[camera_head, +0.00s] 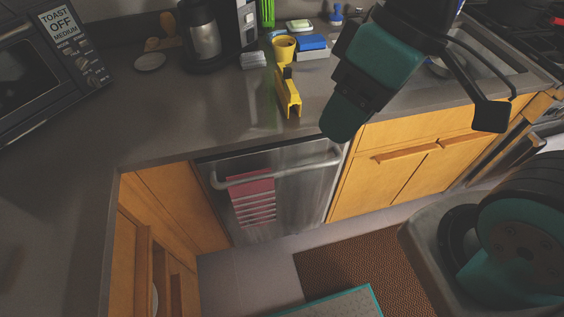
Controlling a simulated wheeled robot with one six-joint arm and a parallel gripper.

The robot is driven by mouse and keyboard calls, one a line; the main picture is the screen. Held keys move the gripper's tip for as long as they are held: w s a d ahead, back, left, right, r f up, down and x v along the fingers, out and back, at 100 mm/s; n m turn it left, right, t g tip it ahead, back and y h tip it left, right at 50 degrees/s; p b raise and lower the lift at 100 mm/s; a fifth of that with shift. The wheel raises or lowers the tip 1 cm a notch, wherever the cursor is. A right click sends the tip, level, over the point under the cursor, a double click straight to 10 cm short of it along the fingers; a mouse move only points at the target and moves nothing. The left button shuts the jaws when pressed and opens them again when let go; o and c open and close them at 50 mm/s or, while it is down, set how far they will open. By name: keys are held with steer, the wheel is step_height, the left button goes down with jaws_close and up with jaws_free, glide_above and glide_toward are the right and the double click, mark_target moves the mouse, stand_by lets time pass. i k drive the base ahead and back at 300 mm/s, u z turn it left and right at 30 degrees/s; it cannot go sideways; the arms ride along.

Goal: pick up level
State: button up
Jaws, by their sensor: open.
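The level (288,96) is a yellow bar with a dark part at its far end. It rests on the grey counter near the front edge, above the dishwasher. My gripper (416,118) hangs at the upper right, to the right of the level and closer to the camera. Its dark right finger stands well apart from the teal part on the left, and nothing shows held between them. The gripper is apart from the level in the picture. The exact left fingertip is hard to make out.
A yellow cup (284,49), a blue sponge-like block (312,42) and a coffee maker (203,38) stand behind the level. A toaster oven (45,55) is at the left. The counter left of the level is clear. A dishwasher (300,190) is below.

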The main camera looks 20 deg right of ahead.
mark_target(288, 95)
steer(key=z, duration=2.25)
steer(key=i, duration=1.9)
steer(key=u, duration=2.85)
